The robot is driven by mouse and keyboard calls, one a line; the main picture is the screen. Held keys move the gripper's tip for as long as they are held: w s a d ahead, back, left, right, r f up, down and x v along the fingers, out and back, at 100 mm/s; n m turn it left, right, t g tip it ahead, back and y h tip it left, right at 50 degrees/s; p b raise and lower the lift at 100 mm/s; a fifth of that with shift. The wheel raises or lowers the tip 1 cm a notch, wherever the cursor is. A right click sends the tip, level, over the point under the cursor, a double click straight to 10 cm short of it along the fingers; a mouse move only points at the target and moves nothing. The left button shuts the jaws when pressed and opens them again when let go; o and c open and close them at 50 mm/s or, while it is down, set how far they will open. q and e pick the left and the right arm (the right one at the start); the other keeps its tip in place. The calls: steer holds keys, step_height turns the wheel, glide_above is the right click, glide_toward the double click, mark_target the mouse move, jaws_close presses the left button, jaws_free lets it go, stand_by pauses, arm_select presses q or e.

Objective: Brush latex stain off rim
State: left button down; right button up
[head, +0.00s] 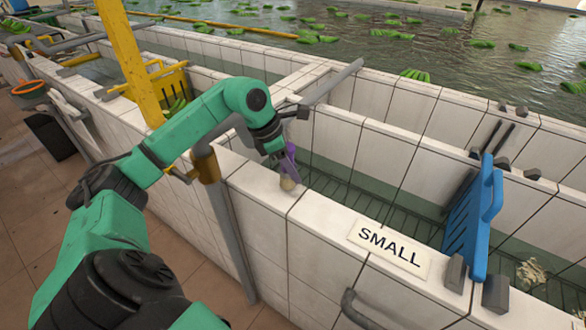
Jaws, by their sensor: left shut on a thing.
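My left gripper (279,153) reaches over the white tiled rim (258,181) of the trough. It is shut on a purple brush (291,158), which is partly hidden by the gripper. A pale beige tip at the brush's lower end is at the top of the rim, near a tile joint. It seems to touch the tile, but the contact is too small to be sure. I cannot make out a separate latex stain; it may be under the brush. My right gripper is not in view.
A "SMALL" sign (389,248) lies on the rim to the right. A blue slotted gate (474,222) stands across the trough beyond it. A yellow post (130,60) rises behind my arm. Green banana bunches (481,44) float in the far pool.

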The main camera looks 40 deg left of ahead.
mark_target(293, 147)
arm_select(q)
steer(key=r, duration=0.1)
steer(key=r+p, duration=0.2)
steer(key=shift+s+d+r, duration=0.1)
steer(key=shift+d+r, duration=0.15)
steer(key=shift+d, duration=0.05)
step_height(293, 147, up, 2)
steer(key=shift+a+r+p, duration=0.1)
steer(key=shift+a+p, duration=0.05)
steer(key=shift+p, duration=0.5)
steer(key=shift+r, duration=0.5)
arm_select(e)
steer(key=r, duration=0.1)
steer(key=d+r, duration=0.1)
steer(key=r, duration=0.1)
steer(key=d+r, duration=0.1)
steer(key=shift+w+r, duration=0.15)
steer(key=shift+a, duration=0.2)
arm_select(q)
steer(key=shift+f, duration=0.1)
